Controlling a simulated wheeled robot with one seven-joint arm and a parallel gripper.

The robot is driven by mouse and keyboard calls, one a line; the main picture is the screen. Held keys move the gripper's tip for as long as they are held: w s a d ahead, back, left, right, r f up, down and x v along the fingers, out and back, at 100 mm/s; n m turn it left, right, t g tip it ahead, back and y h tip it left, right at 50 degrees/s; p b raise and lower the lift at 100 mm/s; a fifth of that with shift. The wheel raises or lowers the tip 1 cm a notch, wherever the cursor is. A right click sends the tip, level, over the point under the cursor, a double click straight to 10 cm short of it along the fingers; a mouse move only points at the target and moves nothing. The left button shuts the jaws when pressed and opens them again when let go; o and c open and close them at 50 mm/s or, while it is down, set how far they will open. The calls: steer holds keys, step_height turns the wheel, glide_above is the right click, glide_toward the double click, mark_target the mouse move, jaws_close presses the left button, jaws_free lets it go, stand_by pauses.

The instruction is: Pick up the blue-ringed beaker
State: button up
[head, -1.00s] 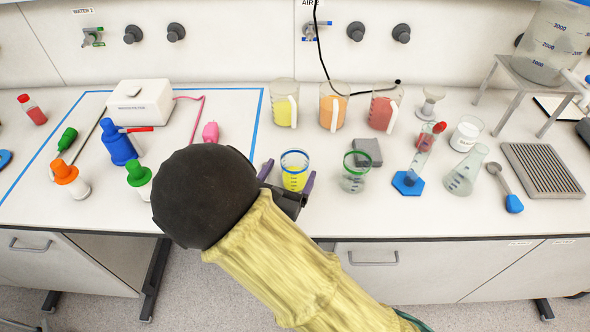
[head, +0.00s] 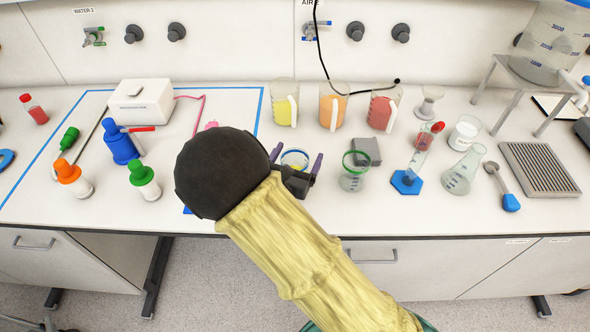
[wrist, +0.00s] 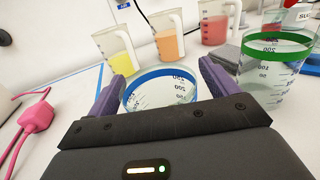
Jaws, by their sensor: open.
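My gripper (head: 296,163) is open, with one finger on each side of the beaker. I cannot tell whether either finger touches the glass. My dark wrist and yellow-sleeved arm cover the bench to the left and front of it.
A green-ringed beaker (head: 353,172) stands close on the right, also in the wrist view (wrist: 275,70). Jugs of yellow (head: 284,104), orange (head: 333,106) and red juice (head: 384,108) stand behind. A grey block (head: 366,151) and a blue-based cylinder (head: 407,181) are further right.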

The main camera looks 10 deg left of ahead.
stand_by(0.3)
steer(key=c, duration=1.2)
steer(key=shift+r, duration=0.15)
steer(key=shift+r, duration=4.85)
